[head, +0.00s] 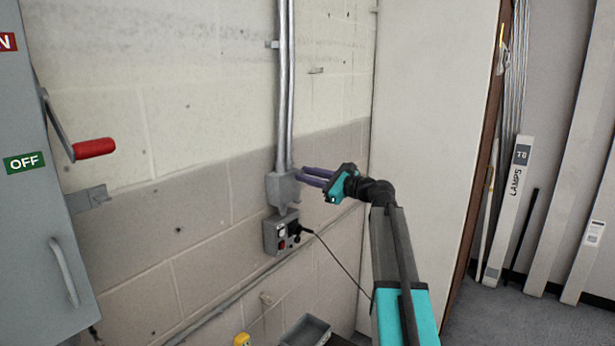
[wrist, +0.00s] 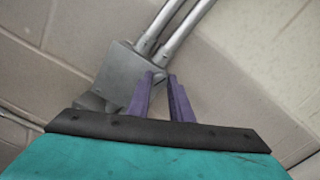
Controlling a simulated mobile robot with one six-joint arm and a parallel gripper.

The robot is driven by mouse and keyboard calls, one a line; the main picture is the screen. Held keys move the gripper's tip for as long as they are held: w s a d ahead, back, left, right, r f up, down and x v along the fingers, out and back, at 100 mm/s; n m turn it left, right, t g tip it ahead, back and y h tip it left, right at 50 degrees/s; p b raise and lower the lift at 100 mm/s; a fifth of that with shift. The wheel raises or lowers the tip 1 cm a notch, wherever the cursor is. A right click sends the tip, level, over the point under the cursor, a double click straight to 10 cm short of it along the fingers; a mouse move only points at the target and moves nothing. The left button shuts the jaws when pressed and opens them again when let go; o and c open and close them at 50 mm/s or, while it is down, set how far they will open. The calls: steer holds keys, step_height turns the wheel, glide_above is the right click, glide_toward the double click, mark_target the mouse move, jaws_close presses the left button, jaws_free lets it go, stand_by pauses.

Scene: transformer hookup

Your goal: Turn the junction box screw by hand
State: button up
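The grey junction box (head: 281,187) is fixed to the wall at the foot of two metal conduits. It also shows in the wrist view (wrist: 122,72), tilted in the picture. My gripper (head: 302,176) is just right of the box in the head view, its purple fingers pointing at it.
A small grey control box (head: 283,233) with a plugged-in black cable is below the junction box. A grey cabinet (head: 35,230) with a red-handled lever (head: 94,149) stands at the left. A grey tray (head: 306,331) is low down. A pale panel (head: 430,120) rises behind my arm.

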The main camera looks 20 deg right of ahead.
jaws_close()
steer(key=shift+f+n+b, duration=0.15)
steer(key=shift+n+b, duration=0.35)
steer(key=shift+b, duration=0.2)
steer(key=shift+n+b, duration=16.5)
steer(key=shift+b, duration=0.9)
